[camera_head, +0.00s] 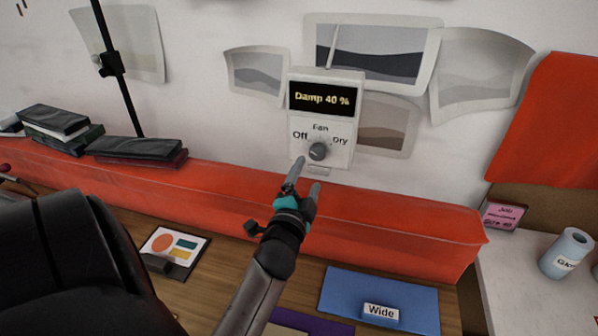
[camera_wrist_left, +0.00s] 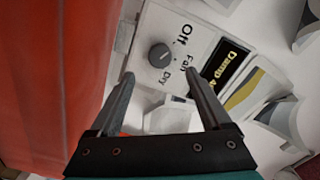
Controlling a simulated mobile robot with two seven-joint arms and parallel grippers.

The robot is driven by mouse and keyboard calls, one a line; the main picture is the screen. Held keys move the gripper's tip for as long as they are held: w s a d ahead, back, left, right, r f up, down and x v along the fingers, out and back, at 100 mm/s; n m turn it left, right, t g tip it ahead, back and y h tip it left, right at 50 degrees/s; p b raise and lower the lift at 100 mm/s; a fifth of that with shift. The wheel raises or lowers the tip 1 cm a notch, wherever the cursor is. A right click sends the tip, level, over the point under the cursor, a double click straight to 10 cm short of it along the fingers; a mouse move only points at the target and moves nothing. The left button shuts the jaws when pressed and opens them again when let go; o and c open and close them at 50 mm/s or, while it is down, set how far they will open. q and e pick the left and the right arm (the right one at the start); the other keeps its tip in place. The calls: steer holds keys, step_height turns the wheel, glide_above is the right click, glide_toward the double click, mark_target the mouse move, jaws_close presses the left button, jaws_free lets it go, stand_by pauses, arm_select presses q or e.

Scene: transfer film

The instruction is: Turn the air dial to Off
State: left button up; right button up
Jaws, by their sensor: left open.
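The air dial (camera_head: 317,151) is a round dark grey knob on a white wall unit, with Off at its left, Fan above and Dry at its right. The unit's display (camera_head: 322,98) reads "Damp 40 %". In the left wrist view the dial (camera_wrist_left: 160,56) shows whole, just beyond the fingertips; I cannot tell surely which label its mark faces. My left gripper (camera_head: 303,180) is open and empty, just below and in front of the dial, apart from it. The left wrist view shows its two fingers (camera_wrist_left: 159,74) spread wide. My right gripper is not in view.
An orange-red ledge (camera_head: 400,222) runs along the wall below the unit. Dark boxes (camera_head: 135,147) lie on it at the left. Pictures (camera_head: 375,50) hang around the unit. A blue mat (camera_head: 345,290) with a "Wide" label lies below. A pale jar (camera_head: 566,252) stands right.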

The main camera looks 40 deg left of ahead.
arm_select(q)
steer(key=v, duration=0.6)
steer(key=shift+s+b, duration=0.25)
steer(key=shift+b, duration=0.05)
steer(key=shift+d, duration=0.15)
